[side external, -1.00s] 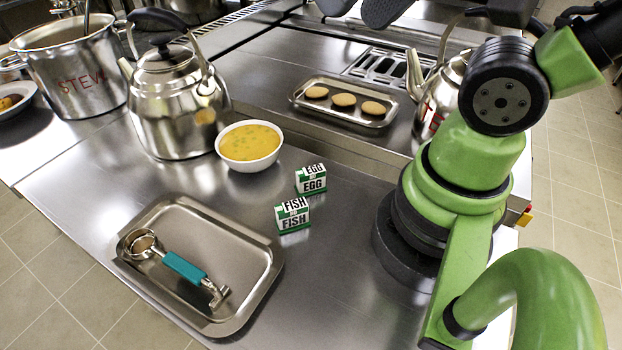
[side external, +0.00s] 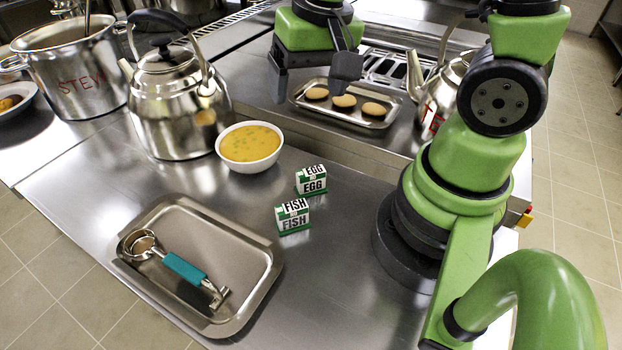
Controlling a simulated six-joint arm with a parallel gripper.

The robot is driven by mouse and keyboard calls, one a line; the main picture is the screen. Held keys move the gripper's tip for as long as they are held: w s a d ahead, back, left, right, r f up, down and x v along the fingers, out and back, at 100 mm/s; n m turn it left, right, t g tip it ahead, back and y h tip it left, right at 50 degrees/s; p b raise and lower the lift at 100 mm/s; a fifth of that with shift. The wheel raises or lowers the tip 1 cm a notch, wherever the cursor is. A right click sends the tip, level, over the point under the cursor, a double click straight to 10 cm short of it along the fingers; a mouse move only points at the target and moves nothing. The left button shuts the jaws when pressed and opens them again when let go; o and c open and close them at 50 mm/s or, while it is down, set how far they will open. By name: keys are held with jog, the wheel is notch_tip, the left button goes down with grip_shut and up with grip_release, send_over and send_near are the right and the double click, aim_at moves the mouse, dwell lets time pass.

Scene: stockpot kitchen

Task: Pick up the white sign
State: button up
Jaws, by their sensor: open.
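Two small white signs with green bands and green bases stand on the steel counter. One reads FISH (side external: 293,219) and the other reads EGG (side external: 311,183), just behind it and a little right. Both are upright. My gripper (side external: 312,82) is open and empty, with two dark grey fingers spread apart. It is well behind the signs in the picture, at the left end of the tray of patties and above the rear counter. Nothing hides the signs.
A bowl of yellow soup (side external: 249,160) stands left of the EGG sign. A tray (side external: 262,262) with a teal-handled tool (side external: 185,268) lies at front left. A large kettle (side external: 175,110), a STEW pot (side external: 75,75), a patty tray (side external: 375,121) and a second kettle (side external: 430,95) stand farther back.

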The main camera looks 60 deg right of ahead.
jog(key=f, duration=0.2)
jog(key=f+g, duration=0.1)
jog(key=f, duration=0.1)
jog(key=d+f+m+g, duration=0.1)
jog(key=f, duration=0.2)
send_over(310, 169)
jog(key=f, duration=0.4)
jog(key=shift+d+f, duration=0.3)
jog(key=shift+a+f, duration=0.15)
jog(key=shift+f, duration=1.2)
jog(key=shift+a+f, duration=0.15)
jog(key=shift+f, duration=1.2)
jog(key=shift+c, duration=0.5)
jog(key=c, duration=0.9)
